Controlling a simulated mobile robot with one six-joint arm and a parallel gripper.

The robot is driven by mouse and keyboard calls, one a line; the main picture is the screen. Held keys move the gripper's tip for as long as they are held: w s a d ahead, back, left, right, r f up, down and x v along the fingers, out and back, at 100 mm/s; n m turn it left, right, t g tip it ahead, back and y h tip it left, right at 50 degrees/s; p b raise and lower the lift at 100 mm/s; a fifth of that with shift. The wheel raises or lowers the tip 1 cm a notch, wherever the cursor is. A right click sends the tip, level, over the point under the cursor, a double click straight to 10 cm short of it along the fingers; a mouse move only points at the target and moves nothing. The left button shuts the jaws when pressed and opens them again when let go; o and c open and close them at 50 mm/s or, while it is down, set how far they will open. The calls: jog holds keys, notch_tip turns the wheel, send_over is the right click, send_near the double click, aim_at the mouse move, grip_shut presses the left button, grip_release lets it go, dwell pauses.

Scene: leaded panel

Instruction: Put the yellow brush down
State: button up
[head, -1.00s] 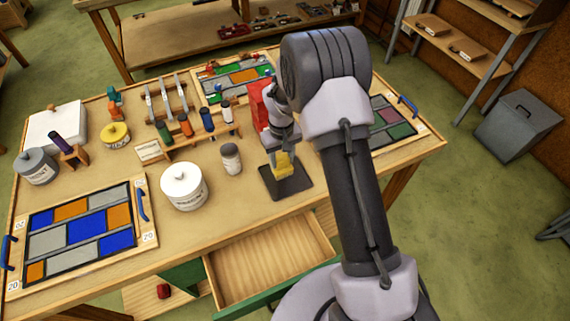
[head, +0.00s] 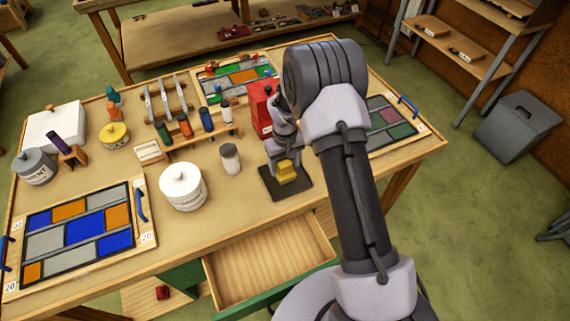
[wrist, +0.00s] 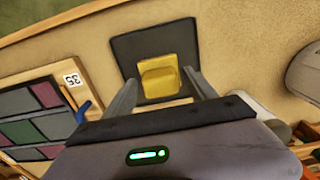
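The yellow brush (head: 287,172) sits on a dark square mat (head: 268,182) near the front of the bench. In the wrist view the yellow brush (wrist: 159,77) lies within the dark mat (wrist: 125,47). My gripper (head: 285,157) is just above the brush. In the wrist view the fingers of my gripper (wrist: 160,76) are spread on either side of the brush, with gaps visible, and hold nothing. Whether the bristles face down cannot be told.
A white lidded tub (head: 183,188) and a small grey-white jar (head: 230,159) stand left of the mat. A red block (head: 262,108) stands behind my gripper. An open drawer (head: 268,262) juts out below the front edge. A leaded panel (head: 385,118) lies to the right.

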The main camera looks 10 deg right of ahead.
jog(key=s+a+r+m+t+p, duration=0.1)
jog(key=s+r, duration=0.2)
jog(key=r, duration=1.1)
jog(key=s+r+m+t+p, duration=0.1)
jog(key=s+r, duration=0.3)
jog(key=r, duration=1)
jog(key=s+a+r+m+t+y, duration=0.1)
jog(key=s+r, duration=0.3)
jog(key=s, duration=0.6)
jog(key=s+a+r+m+t+y, duration=0.1)
jog(key=s+r, duration=0.4)
jog(key=s, duration=0.6)
jog(key=m+t, duration=0.1)
jog(key=m, duration=0.1)
jog(key=shift+s+a+m+t, duration=0.25)
jog(key=shift+m+t, duration=0.05)
jog(key=shift+t, duration=0.1)
